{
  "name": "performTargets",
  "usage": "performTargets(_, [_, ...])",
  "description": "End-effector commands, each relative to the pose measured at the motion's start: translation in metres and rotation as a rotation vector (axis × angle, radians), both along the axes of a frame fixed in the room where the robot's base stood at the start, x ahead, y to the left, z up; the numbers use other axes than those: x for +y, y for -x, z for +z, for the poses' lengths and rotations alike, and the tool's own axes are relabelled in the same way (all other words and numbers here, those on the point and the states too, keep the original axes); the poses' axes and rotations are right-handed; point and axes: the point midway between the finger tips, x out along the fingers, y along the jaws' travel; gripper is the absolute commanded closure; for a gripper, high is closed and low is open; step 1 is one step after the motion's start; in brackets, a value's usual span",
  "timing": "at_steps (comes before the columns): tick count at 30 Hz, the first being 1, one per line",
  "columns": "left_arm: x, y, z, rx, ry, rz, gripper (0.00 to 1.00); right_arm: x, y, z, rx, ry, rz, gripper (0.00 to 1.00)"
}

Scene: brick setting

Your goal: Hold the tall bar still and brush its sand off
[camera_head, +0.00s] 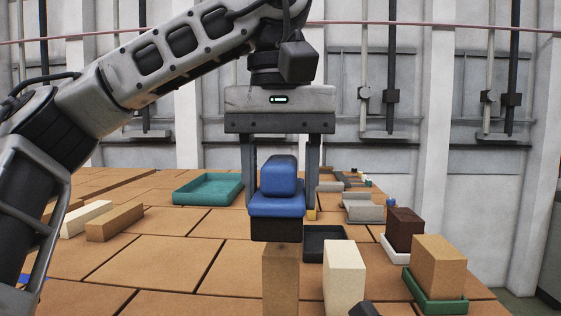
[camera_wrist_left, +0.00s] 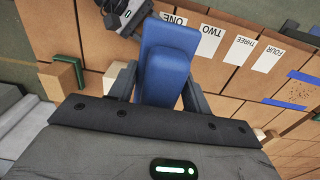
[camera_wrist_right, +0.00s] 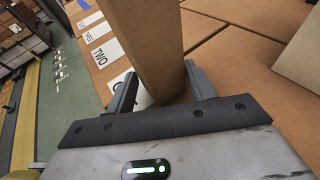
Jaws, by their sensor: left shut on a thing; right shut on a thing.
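The tall bar (camera_head: 281,282) is a brown upright block at the lower middle of the head view. It also shows in the right wrist view (camera_wrist_right: 147,45), between the fingers of my right gripper (camera_wrist_right: 160,82), which is shut on it. A blue brush (camera_head: 277,205) with a black underside is held in my left gripper (camera_head: 280,185), which is shut on it. The brush is over the top of the bar; I cannot tell whether they touch. The brush also shows in the left wrist view (camera_wrist_left: 168,72), where it hides the bar. Sand on the bar cannot be made out.
A cream block (camera_head: 344,276) stands right of the bar, with a black tray (camera_head: 326,257) behind. A tan block (camera_head: 438,264) sits in a green tray (camera_head: 434,304). A teal tray (camera_head: 208,200) is farther back. White number cards (camera_wrist_left: 210,40) lie near a speckled patch (camera_wrist_left: 295,92).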

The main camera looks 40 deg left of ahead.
Motion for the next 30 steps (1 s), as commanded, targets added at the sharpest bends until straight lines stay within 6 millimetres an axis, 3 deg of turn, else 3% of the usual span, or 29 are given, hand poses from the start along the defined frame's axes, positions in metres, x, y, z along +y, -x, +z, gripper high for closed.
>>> performTargets(12, [0.001, 0.000, -0.041, 0.000, 0.001, 0.002, 0.70, 0.000, 0.000, 0.001, -0.001, -0.003, 0.000, 0.59])
performTargets(25, [0.020, -0.036, -0.041, -0.002, 0.001, 0.003, 0.69, 0.000, 0.000, 0.001, -0.001, -0.002, 0.000, 0.59])
performTargets(30, [0.012, -0.021, -0.041, -0.003, -0.001, -0.001, 0.70, 0.000, 0.000, 0.001, -0.001, -0.002, 0.000, 0.59])
